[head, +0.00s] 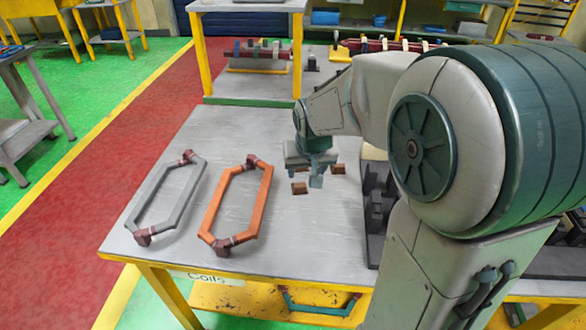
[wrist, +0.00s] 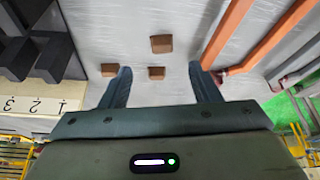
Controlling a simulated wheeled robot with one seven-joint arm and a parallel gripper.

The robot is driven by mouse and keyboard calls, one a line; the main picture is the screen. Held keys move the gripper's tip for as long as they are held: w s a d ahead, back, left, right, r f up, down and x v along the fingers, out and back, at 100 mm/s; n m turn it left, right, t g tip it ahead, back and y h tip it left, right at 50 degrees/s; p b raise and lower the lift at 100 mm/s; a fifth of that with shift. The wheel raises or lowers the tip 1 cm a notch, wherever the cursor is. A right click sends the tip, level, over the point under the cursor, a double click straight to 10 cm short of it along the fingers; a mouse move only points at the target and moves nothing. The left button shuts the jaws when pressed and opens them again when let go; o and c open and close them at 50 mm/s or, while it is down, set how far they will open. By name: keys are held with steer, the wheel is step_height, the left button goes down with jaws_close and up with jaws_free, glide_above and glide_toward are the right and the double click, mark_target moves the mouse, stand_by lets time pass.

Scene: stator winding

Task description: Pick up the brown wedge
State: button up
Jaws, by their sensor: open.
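Three small brown wedges lie on the grey table. In the wrist view one (wrist: 162,43) is farthest out, one (wrist: 156,73) is between my fingertips in the picture, and one (wrist: 109,69) is just outside the left finger. My gripper (wrist: 160,68) is open, with nothing held; its height above the wedges is hard to tell. In the head view my gripper (head: 311,176) points down over the table, with one brown wedge (head: 299,188) in front of it and another (head: 338,169) to its right. The gripper partly hides that area.
A grey coil (head: 165,200) and an orange coil (head: 238,203) lie left of my gripper. Dark blocks (head: 378,205) stand to the right, partly behind my arm. A raised shelf with yellow legs (head: 248,100) is at the back. The front middle of the table is clear.

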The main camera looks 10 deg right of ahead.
glide_above(301, 188)
steer(key=s, duration=0.3)
step_height(301, 188, down, 8)
steer(key=shift+w+a+f, duration=0.1)
steer(key=shift+p+x, duration=0.7)
steer(key=shift+x, duration=1.85)
steer(key=shift+w+a, duration=0.1)
steer(key=shift+w, duration=0.1)
steer(key=c, duration=0.8)
